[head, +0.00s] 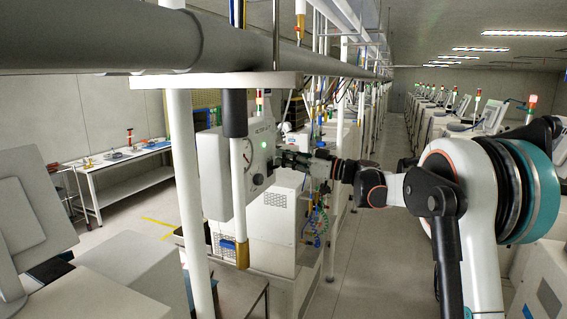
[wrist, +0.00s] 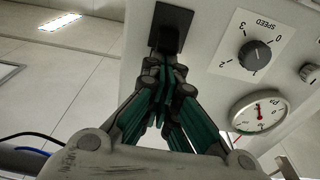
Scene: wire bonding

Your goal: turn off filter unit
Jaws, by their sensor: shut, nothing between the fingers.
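The filter unit (head: 215,175) is a pale box hung beside a white post. Its front carries a green lit lamp (head: 263,145), a round gauge and a dark knob (head: 258,179). My gripper (head: 281,158) is at this front, with its fingers shut and empty. In the wrist view the panel (wrist: 215,20) appears upside down, and my gripper's fingertips (wrist: 167,62) are at the lower edge of a dark square part (wrist: 171,27). I cannot tell whether they touch it. A SPEED knob (wrist: 256,56) and a gauge (wrist: 258,112) are to the right.
A thick grey pipe (head: 110,45) crosses above, and a white post (head: 186,190) and dark cylinder (head: 234,113) stand close in front of the unit. A white machine (head: 268,230) stands below. The aisle floor (head: 375,260) is clear.

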